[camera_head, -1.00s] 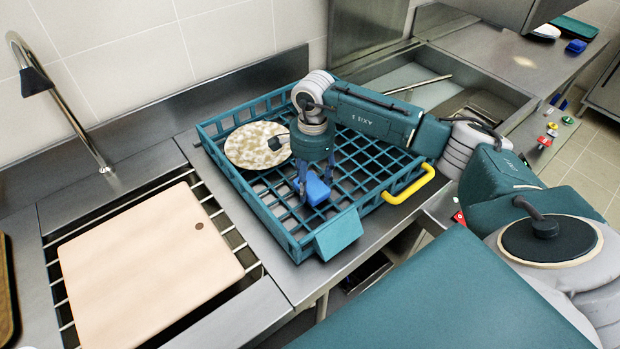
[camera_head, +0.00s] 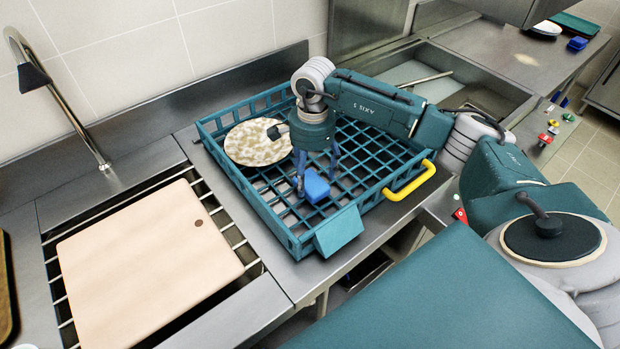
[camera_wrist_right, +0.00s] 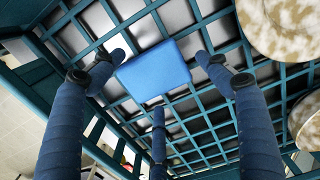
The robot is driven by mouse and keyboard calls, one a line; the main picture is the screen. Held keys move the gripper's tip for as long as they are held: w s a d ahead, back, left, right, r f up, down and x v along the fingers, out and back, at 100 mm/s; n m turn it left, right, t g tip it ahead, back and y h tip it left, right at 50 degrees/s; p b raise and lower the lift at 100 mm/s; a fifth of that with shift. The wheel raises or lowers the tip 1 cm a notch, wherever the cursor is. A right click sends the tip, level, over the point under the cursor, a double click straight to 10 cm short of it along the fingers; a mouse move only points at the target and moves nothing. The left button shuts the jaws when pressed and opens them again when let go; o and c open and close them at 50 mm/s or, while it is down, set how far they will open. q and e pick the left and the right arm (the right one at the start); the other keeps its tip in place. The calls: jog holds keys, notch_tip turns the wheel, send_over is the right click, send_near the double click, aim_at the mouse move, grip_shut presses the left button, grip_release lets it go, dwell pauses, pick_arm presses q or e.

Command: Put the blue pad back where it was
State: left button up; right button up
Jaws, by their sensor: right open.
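The blue pad (camera_head: 316,188) lies on the grid floor of the teal rack (camera_head: 339,233), towards the front. My right gripper (camera_head: 317,182) is over the pad, with its blue fingers pointing down. In the right wrist view, the pad (camera_wrist_right: 153,72) sits in the space between the spread fingers, and visible gaps separate it from the right and lower fingers. At the left, a fingertip overlaps the pad's edge in the picture; contact there is unclear. The gripper is open. My left gripper is out of view.
A speckled plate (camera_head: 257,144) lies in the rack, left of my right gripper. A yellow handle (camera_head: 409,182) is on the rack's right side. A pale board (camera_head: 148,260) rests on bars at left, below a tap (camera_head: 60,100). Another blue block (camera_head: 577,43) stands on the far right counter.

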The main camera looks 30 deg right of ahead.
aim_at(311, 179)
notch_tip(311, 179, up, 10)
jog(key=b, duration=0.2)
jog(key=shift+d+b, duration=0.2)
jog(key=shift+b, duration=0.1)
jog(key=shift+r, duration=0.1)
